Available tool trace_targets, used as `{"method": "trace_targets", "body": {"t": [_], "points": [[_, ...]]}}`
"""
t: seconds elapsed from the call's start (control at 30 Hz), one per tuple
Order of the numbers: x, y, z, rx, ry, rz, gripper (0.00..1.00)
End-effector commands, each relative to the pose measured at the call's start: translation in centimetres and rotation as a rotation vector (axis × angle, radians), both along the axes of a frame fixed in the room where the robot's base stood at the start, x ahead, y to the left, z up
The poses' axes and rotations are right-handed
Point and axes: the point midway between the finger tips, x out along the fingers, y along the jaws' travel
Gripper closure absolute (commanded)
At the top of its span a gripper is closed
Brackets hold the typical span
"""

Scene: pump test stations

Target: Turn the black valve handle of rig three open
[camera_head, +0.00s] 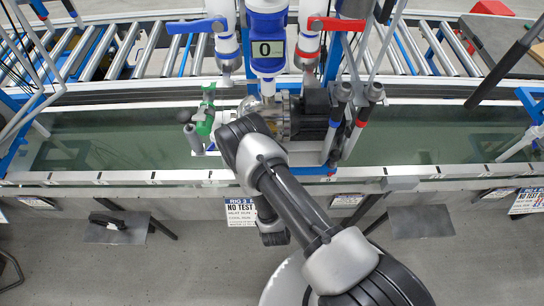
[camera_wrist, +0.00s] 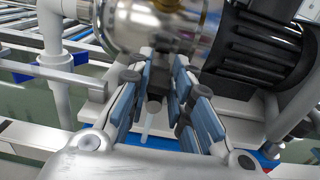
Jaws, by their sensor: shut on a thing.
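Rig three stands at the middle of the head view, with a sign (camera_head: 240,211) below it whose "RIG 3" text is partly covered by my arm. Its metal pump body (camera_head: 281,122) and black motor (camera_head: 310,116) sit behind my wrist. In the wrist view, my gripper (camera_wrist: 163,75) is right below the shiny pump body (camera_wrist: 150,28), with its blue-padded fingers closed around a small dark piece, apparently the black valve handle (camera_wrist: 155,83). Much of that handle is hidden between the fingers. In the head view my arm hides the gripper and handle.
A blue lever (camera_head: 196,26) and a red lever (camera_head: 332,23) are on white pipes above. A display (camera_head: 268,49) reads 0. A green valve (camera_head: 206,116) stands just left of my wrist. The ribbed motor (camera_wrist: 258,50) is close on the right. A metal rail (camera_head: 120,178) runs along the front.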

Motion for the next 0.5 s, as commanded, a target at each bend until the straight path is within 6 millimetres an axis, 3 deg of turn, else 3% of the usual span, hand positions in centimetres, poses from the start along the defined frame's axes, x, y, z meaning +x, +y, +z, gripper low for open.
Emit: {"method": "trace_targets", "body": {"t": [0.17, 0.2, 0.3, 0.5], "points": [[0.05, -0.12, 0.04, -0.002, -0.002, -0.005, 1.0], [0.05, -0.13, 0.05, -0.002, -0.002, -0.005, 0.8], [0.06, -0.11, 0.05, -0.002, -0.002, -0.005, 0.73], [0.05, -0.06, 0.05, -0.001, -0.002, -0.003, 0.72]]}}
